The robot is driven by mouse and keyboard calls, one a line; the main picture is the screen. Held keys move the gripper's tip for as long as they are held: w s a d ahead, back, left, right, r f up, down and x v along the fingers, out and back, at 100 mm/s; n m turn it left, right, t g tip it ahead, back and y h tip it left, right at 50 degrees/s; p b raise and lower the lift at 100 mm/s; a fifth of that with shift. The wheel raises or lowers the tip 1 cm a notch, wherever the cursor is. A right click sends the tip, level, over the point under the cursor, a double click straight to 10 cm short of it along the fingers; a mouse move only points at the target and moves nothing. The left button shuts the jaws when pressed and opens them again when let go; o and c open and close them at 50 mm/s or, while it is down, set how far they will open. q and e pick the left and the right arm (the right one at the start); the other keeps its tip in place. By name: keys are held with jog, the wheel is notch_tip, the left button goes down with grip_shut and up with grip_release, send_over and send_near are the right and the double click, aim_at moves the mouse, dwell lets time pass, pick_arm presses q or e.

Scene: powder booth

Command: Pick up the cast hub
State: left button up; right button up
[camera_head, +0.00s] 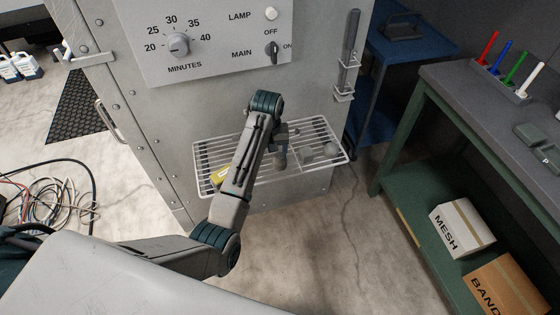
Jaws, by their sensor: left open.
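A wire rack (212,188) sticks out from the front of the grey cabinet (125,75). Small grey rounded pieces lie on its right part, one at the right (331,149) and one nearer my gripper (306,154). They look like cast metal; I cannot tell for sure which is the cast hub. My left gripper (281,160) is open and points down over the middle of the rack, left of these pieces. My forearm hides part of the rack and most of the gripper. My right gripper is not in view.
A yellow item (221,176) lies on the rack's left part. The cabinet's control panel (215,35) stands above the rack. A long tool (349,50) hangs at the cabinet's right edge. A green workbench (430,170) with boxes stands at right. Cables (60,200) lie on the floor at left.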

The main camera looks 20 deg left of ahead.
aim_at(280, 155)
pick_arm(q)
jog(key=w+r, duration=0.1)
jog(key=w+d+r, duration=0.1)
jog(key=w+r, duration=0.1)
jog(key=w, duration=0.1)
jog(key=shift+d, duration=0.35)
notch_tip(280, 155, down, 5)
jog(key=shift+f+p, duration=0.1)
jog(key=shift+p, duration=0.25)
jog(key=f, duration=0.2)
jog(key=f+p, duration=0.1)
jog(key=f, duration=0.2)
jog(key=shift+s+d, duration=0.15)
jog(key=shift+s, duration=0.05)
jog(key=shift+f, duration=0.25)
jog(key=shift+c, duration=0.4)
jog(key=c, duration=1.1)
jog(key=shift+r, duration=0.15)
